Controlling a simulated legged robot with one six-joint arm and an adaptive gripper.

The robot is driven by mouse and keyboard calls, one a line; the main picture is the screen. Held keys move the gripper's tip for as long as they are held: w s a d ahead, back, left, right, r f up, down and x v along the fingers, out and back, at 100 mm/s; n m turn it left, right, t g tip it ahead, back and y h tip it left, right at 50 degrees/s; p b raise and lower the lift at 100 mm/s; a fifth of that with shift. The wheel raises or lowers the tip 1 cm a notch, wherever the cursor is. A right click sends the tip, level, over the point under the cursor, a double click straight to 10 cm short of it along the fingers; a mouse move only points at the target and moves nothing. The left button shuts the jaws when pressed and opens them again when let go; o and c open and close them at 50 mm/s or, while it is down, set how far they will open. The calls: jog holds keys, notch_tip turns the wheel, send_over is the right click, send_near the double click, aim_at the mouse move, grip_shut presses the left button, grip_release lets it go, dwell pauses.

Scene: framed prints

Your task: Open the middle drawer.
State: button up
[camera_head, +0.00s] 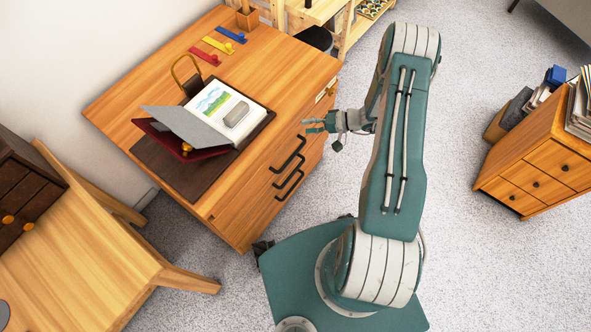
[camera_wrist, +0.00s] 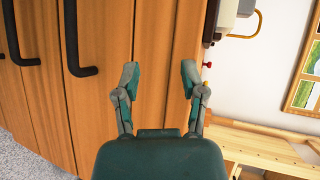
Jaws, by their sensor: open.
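The wooden drawer cabinet (camera_head: 262,185) has several drawer fronts with black bar handles, stacked one above another. In the head view, the middle handle (camera_head: 287,174) lies just below the upper handle (camera_head: 290,153). The wrist view is turned sideways; there the upper handle (camera_wrist: 77,42) is left of my fingers, and what seems to be the middle handle (camera_wrist: 13,38) is farther left. My gripper (camera_head: 312,126) is open and empty in front of the cabinet, above and apart from the handles.
On the cabinet top lie an open picture book (camera_head: 228,110), a dark mat (camera_head: 172,166) and coloured strips (camera_head: 217,45). A wooden chair or bench (camera_head: 85,265) stands left. A small drawer unit (camera_head: 540,172) stands right.

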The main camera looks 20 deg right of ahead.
jog(key=s+d+f+m+t+h, duration=0.1)
jog(key=s+f+m+t, duration=0.1)
jog(key=f, duration=0.5)
jog(key=s+d+f+m+t, duration=0.1)
jog(key=s+f+t, duration=0.1)
jog(key=f, duration=0.5)
jog(key=m+t+h, duration=0.3)
send_near(295, 170)
jog(key=f, duration=0.1)
jog(key=x, duration=1)
jog(key=shift+r, duration=0.1)
jog(key=shift+d, duration=0.1)
grip_shut()
